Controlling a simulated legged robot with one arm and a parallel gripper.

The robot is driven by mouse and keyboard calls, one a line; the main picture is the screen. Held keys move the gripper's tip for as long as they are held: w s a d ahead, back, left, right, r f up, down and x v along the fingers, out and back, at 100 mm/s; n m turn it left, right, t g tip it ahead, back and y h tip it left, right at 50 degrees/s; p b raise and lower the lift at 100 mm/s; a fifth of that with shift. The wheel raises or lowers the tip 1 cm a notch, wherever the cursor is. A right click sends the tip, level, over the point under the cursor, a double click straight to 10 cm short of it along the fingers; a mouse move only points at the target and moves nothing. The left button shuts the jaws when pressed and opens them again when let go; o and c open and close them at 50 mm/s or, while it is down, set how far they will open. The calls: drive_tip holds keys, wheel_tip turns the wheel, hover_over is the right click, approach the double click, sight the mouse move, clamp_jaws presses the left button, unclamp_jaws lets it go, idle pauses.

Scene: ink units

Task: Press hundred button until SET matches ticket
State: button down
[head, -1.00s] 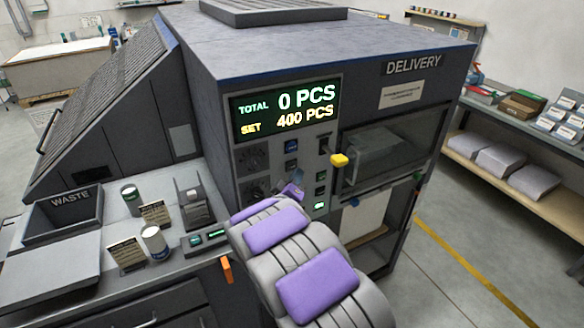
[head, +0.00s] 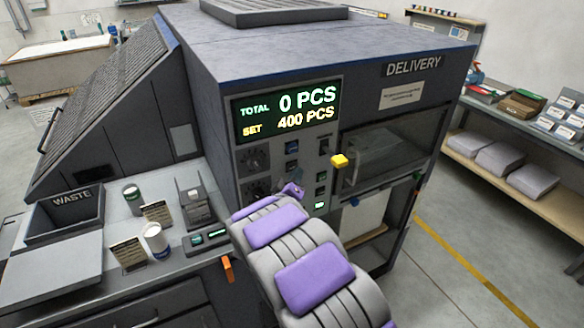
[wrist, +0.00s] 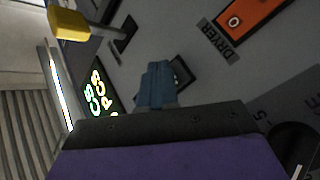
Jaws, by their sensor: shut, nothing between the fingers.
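The display (head: 285,113) on the machine's panel reads TOTAL 0 PCS and SET 400 PCS. Small buttons sit below it, and their labels are too small to read, so I cannot tell which is the hundred button. My gripper (wrist: 156,84) is shut and empty, its blue fingertips close to a dark square button (wrist: 182,72) that they partly cover. I cannot tell whether they touch it. In the head view my gripper (head: 293,189) is at the panel's lower middle, partly hidden by my arm. Two printed cards, one upper (head: 157,212) and one lower (head: 128,253), stand on the counter, unreadable.
A yellow-knobbed lever (head: 339,160) juts out right of the buttons; its knob is close in the wrist view (wrist: 80,25). An orange DRYER switch (wrist: 240,17) is on the panel. Dark knobs (head: 254,160) sit at the panel's left. Cans and a WASTE bin (head: 70,222) occupy the counter.

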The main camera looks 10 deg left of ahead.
drive_tip(key=shift+w+a+p, duration=0.3)
drive_tip(key=shift+w+p, duration=0.15)
drive_tip(key=shift+p, duration=0.2)
idle(0.7)
drive_tip(key=shift+s, duration=0.1)
drive_tip(key=shift+s+d, duration=0.4)
drive_tip(key=shift+s, duration=0.3)
drive_tip(key=s+d, duration=0.1)
drive_tip(key=s, duration=0.1)
drive_tip(key=s+d, duration=0.1)
drive_tip(key=s, duration=0.1)
drive_tip(key=shift+d+b, duration=0.35)
drive_tip(key=shift+d, duration=0.05)
idle(2.6)
